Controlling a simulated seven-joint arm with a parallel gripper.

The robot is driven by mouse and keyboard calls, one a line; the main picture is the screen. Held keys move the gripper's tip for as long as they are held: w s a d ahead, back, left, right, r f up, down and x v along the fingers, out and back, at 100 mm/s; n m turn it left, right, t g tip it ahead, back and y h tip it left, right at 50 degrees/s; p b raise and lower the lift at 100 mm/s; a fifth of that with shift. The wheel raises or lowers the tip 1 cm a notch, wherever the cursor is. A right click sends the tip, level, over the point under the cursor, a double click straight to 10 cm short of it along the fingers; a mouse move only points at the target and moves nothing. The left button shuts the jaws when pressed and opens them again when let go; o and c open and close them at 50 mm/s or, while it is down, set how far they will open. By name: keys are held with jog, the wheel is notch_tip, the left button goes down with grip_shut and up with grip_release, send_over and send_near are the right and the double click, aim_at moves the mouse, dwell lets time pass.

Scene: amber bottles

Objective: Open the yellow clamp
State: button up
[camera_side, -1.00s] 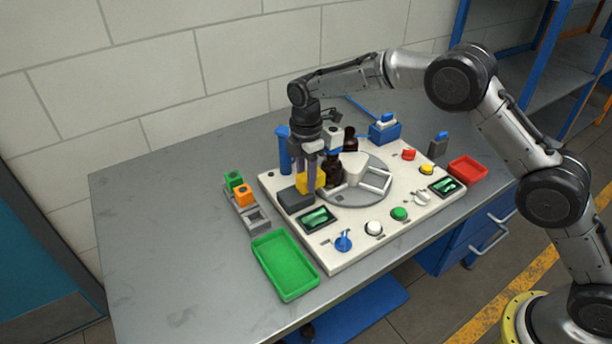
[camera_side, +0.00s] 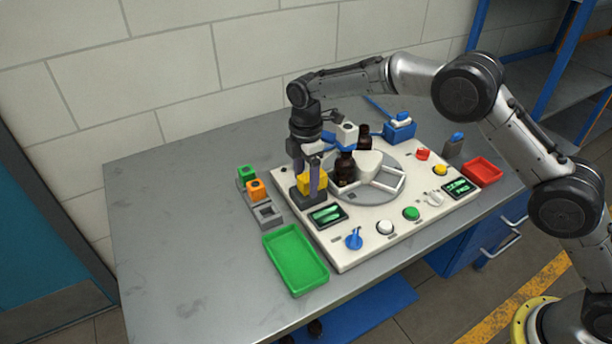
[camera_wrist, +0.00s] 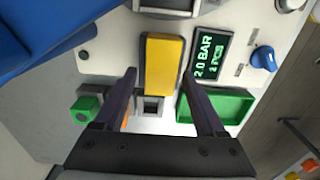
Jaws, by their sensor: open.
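The yellow clamp (camera_side: 322,182) is a block on a dark base at the left part of the white board. In the wrist view the yellow clamp (camera_wrist: 163,65) lies between my two fingers, with a gap on each side. My gripper (camera_side: 307,183) points down over the clamp and is open, its dark fingers around the yellow block and holding nothing. In the wrist view my gripper (camera_wrist: 160,78) shows both fingertips apart. In the side view one finger covers part of the clamp. Whether a fingertip touches it, I cannot tell.
Dark amber bottles (camera_side: 344,170) stand close right of my gripper, by the round turntable (camera_side: 377,196). A green tray (camera_side: 295,262) and a grey holder with green and orange blocks (camera_side: 256,190) lie left. A display (camera_wrist: 207,55) reads 2.0 BAR. The left tabletop is clear.

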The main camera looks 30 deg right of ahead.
aim_at(306, 178)
jog(key=shift+r, duration=0.1)
notch_tip(306, 178, up, 14)
dwell(0.5)
jog(key=shift+f, duration=0.2)
